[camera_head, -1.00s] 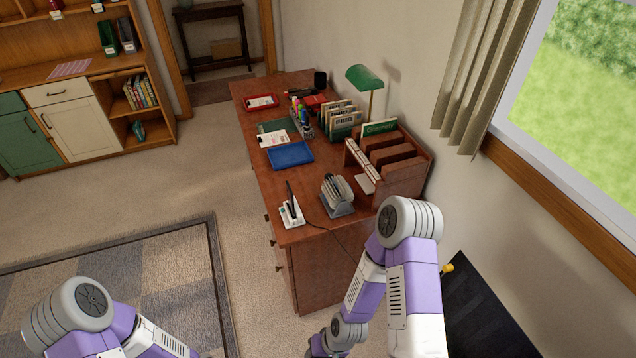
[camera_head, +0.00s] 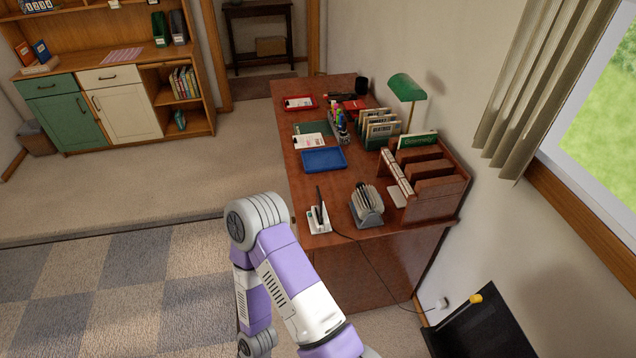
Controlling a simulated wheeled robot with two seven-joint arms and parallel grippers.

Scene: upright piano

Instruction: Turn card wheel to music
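The card wheel (camera_head: 367,203) looks like a grey desk card file with a fan of pale cards on a sloped dark base. It stands near the front edge of the brown desk (camera_head: 297,177), right of a white cradle with a black upright handset. The writing on its cards is too small to read, so I cannot tell which card is at the front. One of my purple and white arms rises at the bottom centre, left of the desk front and apart from the card wheel. Neither gripper shows.
The white cradle (camera_head: 318,219) trails a cord to the wall. A blue tray (camera_head: 324,160), wooden file rack (camera_head: 436,176), card boxes and a green lamp (camera_head: 406,88) crowd the desk. A dark panel (camera_head: 483,322) stands at lower right. Carpet left of the desk is clear.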

